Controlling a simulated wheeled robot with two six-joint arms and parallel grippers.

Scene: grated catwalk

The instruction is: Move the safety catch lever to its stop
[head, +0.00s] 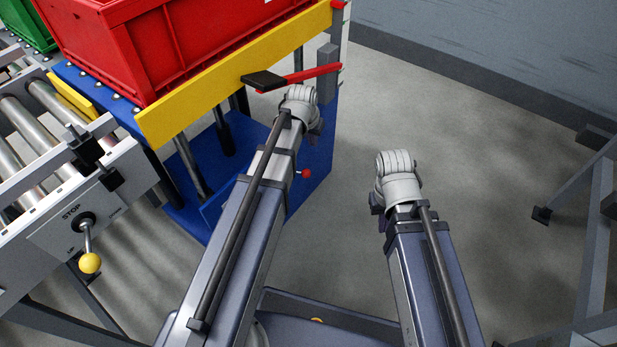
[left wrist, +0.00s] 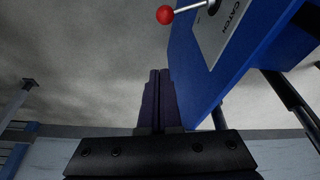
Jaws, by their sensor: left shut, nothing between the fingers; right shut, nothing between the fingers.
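The safety catch lever (left wrist: 188,9) is a thin metal rod with a red ball on its end. It comes out of a pale plate marked CATCH (left wrist: 226,22) on the blue frame. In the head view its red ball (head: 306,173) shows beside the blue side panel, just below my left wrist. My left gripper (left wrist: 159,72) is shut and empty, its fingertips below the ball and apart from it in the left wrist view. In the head view the left gripper (head: 316,127) is mostly hidden behind its wrist. My right gripper (head: 377,203) is shut, mostly hidden, over bare floor.
A red crate (head: 165,45) sits on the blue lift frame (head: 325,150) behind a yellow bar (head: 235,75). A red bar with a black pad (head: 265,80) sticks out near my left wrist. A yellow-knobbed lever (head: 88,250) is at left.

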